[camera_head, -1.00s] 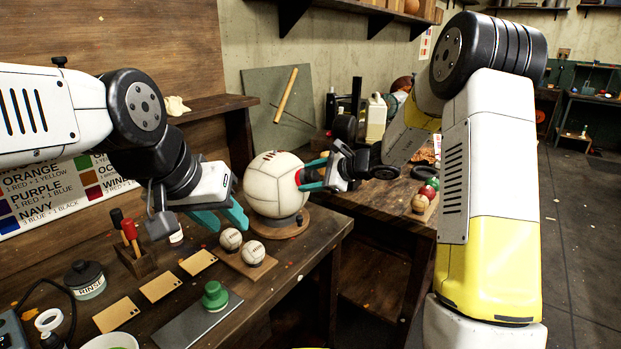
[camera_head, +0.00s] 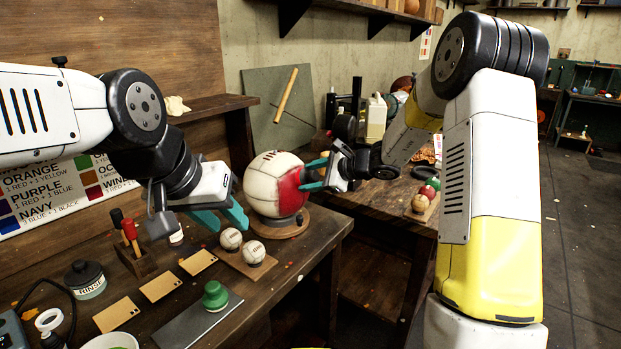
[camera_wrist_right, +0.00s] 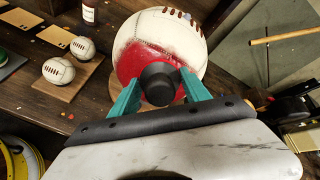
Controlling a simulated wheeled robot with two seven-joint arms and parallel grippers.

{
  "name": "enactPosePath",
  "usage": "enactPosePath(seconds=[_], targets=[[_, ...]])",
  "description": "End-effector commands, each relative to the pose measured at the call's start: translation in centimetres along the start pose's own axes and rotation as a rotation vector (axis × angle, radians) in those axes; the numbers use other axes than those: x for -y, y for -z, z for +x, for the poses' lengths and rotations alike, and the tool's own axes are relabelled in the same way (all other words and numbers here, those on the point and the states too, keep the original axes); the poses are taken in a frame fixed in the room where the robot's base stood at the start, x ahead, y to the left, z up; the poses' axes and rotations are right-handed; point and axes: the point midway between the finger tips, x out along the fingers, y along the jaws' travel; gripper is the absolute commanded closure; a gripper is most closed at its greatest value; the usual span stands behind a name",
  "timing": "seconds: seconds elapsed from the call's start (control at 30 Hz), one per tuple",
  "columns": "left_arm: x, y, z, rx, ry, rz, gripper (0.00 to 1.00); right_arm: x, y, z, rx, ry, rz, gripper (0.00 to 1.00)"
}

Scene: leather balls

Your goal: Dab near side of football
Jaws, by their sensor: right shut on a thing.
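The football (camera_head: 262,188) is a cream laced ball on a round wooden stand (camera_head: 285,229) at the back of the bench. A large red patch covers its side facing my right gripper (camera_head: 309,175). My right gripper is shut on a black round-ended dauber (camera_wrist_right: 158,84), held close against the red area of the football (camera_wrist_right: 150,30) in the right wrist view. The dauber's working end is hidden there, so exact contact cannot be told. My left gripper (camera_head: 222,217) has its teal fingers apart, empty, above the bench left of the football.
Two small white balls (camera_head: 231,239) sit on a wooden board in front of the football. A dauber block (camera_head: 135,262), a rinse jar (camera_head: 85,279), tan cards (camera_head: 160,286) and a green-topped dauber (camera_head: 215,296) lie nearer. A second bench (camera_head: 385,205) stands at right.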

Motion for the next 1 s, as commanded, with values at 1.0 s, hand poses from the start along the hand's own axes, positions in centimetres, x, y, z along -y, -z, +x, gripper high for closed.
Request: enactPosePath(seconds=[1.0], targets=[[0.0,0.0,0.0,0.000,0.000,0.000,0.64,0.1,0.0,-5.7,0.000,0.001,0.000,0.78]])
